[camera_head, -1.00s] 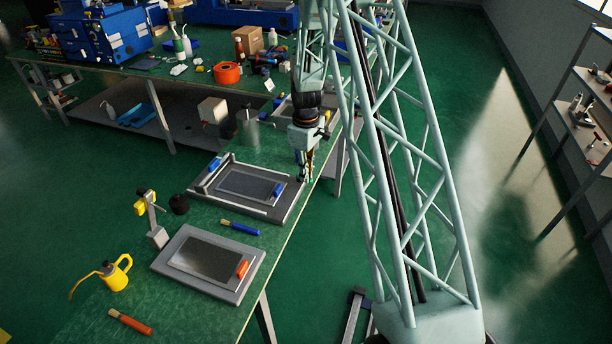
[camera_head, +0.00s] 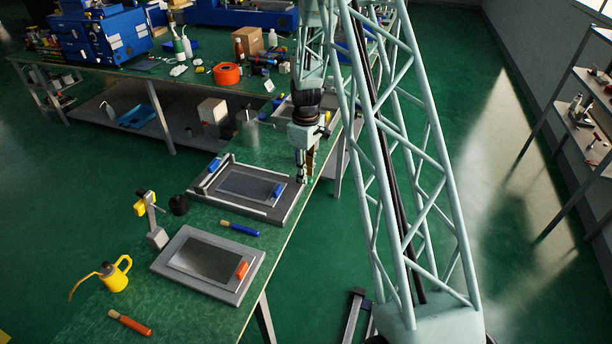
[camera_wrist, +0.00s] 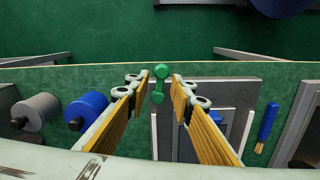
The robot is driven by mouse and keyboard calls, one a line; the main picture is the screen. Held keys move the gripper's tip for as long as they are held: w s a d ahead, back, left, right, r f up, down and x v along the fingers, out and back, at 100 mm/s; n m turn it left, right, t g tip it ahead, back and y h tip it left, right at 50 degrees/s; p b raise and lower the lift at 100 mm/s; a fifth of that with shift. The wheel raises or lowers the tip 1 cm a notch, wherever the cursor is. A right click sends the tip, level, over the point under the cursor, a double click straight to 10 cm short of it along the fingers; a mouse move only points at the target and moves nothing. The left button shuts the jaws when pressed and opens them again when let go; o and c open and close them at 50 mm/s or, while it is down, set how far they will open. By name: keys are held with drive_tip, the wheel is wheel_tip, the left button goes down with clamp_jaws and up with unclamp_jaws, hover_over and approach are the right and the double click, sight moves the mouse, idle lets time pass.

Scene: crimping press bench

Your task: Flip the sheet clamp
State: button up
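A small green piece with rounded ends (camera_wrist: 158,83), likely the sheet clamp's handle, stands between my fingertips in the wrist view, beside the edge of a grey framed plate (camera_wrist: 230,90). In the head view that framed plate (camera_head: 285,213) has blue blocks at two corners, and a bit of green (camera_head: 309,181) shows at my fingertips. My gripper (camera_head: 304,178) points down at the plate's right edge by the bench edge. In the wrist view my gripper (camera_wrist: 156,84) is open, with a finger on each side of the green piece and gaps visible.
A second plate with an orange block (camera_head: 242,270) lies nearer. In the wrist view, a grey cylinder (camera_wrist: 36,112) and blue cylinder (camera_wrist: 88,108) are at left.

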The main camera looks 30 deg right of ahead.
wheel_tip(320, 180, up, 11)
idle(0.7)
idle(0.9)
drive_tip(key=s+a+r+m+t, duration=0.1)
drive_tip(key=s+a+r, duration=0.45)
drive_tip(key=r, duration=0.35)
drive_tip(key=s+a+r+m+b, duration=0.1)
drive_tip(key=s+a+r, duration=0.45)
drive_tip(key=r, duration=0.35)
drive_tip(key=s+a+r+m+t, duration=0.1)
drive_tip(key=s+a+r, duration=0.5)
drive_tip(key=r, duration=0.4)
drive_tip(key=s+a+r+m, duration=0.1)
drive_tip(key=s+a, duration=0.2)
drive_tip(key=s, duration=0.7)
drive_tip(key=s+a+r+m+t, duration=0.1)
drive_tip(key=s+a+r, duration=0.1)
drive_tip(key=s, duration=0.8)
drive_tip(key=s+a+r+t+b, duration=0.1)
drive_tip(key=s+a, duration=0.3)
drive_tip(key=s, duration=0.6)
drive_tip(key=shift+s+r+m, duration=0.2)
drive_tip(key=shift+r+m, duration=0.2)
drive_tip(key=shift+r, duration=0.3)
